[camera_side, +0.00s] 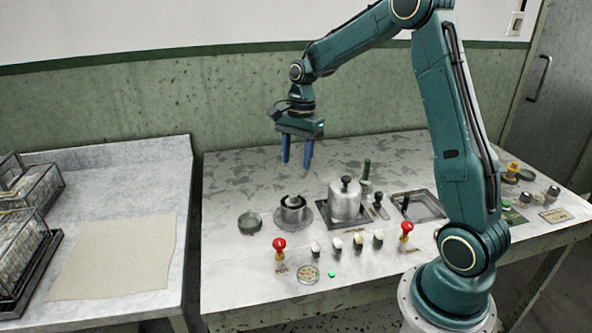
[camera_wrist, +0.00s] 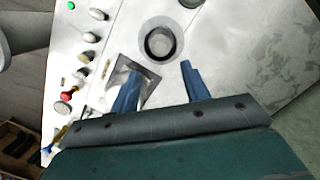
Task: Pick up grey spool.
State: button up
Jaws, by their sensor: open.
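My gripper (camera_side: 296,166) has two blue fingers set apart with nothing between them. In the wrist view the ringed basin (camera_wrist: 146,36) lies beyond the open fingers (camera_wrist: 158,82). Two small grey cylinders (camera_side: 553,192) stand at the table's far right.
A metal pot (camera_side: 346,205) with a black knob stands right of the basin. White knobs (camera_side: 337,243) and red knobs (camera_side: 279,244) line the front. A sunken tray (camera_side: 428,208) lies farther right. The table's back left is clear.

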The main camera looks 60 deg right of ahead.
send_over(293, 195)
jog(key=shift+d+f, duration=0.25)
jog(key=shift+f, duration=1)
jog(key=shift+d+f, duration=0.2)
jog(key=shift+f, duration=1)
jog(key=shift+a+f, duration=0.2)
jog(key=shift+f, duration=1.1)
jog(key=shift+a+f, duration=0.2)
jog(key=shift+f, duration=1.05)
grip_shut()
